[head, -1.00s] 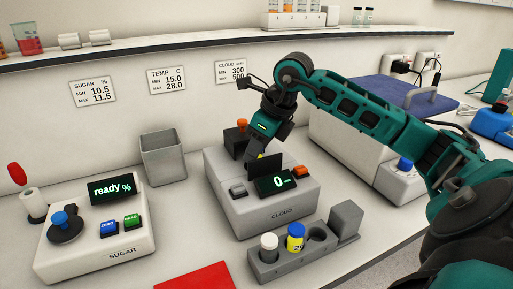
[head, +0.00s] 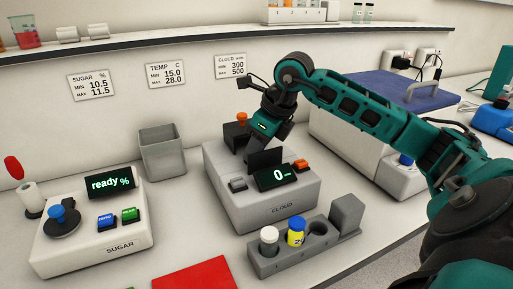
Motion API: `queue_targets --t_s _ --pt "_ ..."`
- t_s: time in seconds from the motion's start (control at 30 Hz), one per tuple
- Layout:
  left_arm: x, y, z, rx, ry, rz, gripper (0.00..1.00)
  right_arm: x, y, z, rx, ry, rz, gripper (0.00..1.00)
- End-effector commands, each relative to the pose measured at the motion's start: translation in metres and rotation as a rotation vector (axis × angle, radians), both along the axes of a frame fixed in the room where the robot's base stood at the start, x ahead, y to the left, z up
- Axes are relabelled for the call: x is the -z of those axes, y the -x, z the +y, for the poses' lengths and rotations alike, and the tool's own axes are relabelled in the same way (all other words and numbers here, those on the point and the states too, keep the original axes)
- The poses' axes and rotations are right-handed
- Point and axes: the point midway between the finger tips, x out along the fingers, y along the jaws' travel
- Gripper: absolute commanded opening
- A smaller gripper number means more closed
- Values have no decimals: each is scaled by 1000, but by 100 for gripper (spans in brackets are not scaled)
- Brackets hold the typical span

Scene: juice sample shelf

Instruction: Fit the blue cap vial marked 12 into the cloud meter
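The cloud meter (head: 262,203) is a grey box with a dark display reading 0 and a raised black panel (head: 266,160). My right gripper (head: 258,143) points down behind that panel, over the meter's top. Its fingertips are hidden, so I cannot see whether it is open or what it holds. The rack (head: 285,262) in front holds a white cap vial (head: 269,241) and a blue cap vial (head: 296,232) with a yellow label; its number starts with a 2 but is not fully legible. The hole to its right is empty. No vial clearly marked 12 shows. My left gripper is not in view.
The sugar meter (head: 90,243) stands at left, its display reading ready. A grey open bin (head: 162,155) stands between the meters. A red mat (head: 195,275) lies in front. A white box with a blue lid (head: 408,97) stands behind my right arm.

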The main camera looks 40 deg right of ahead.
Motion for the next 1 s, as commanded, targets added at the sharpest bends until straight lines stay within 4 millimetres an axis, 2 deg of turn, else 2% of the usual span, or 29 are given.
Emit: queue_targets --t_s 0.03,0.2,0.23,0.5,0.8,0.9,0.97,1.0 --pt "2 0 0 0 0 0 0 6 1 0 -1 0 8 1" --pt "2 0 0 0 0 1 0 7 2 1 -2 0 14 1" --pt "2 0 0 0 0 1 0 7 2 1 -2 1 15 32" --pt "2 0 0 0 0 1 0 10 3 2 -4 0 22 57" --pt "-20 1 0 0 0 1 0 -14 3 3 -6 -5 22 60" --pt "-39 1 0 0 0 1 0 -39 2 2 -5 -2 16 60" --pt "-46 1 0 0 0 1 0 -48 2 2 -5 -1 15 60" --pt "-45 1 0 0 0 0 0 -45 2 3 -6 -4 16 60"
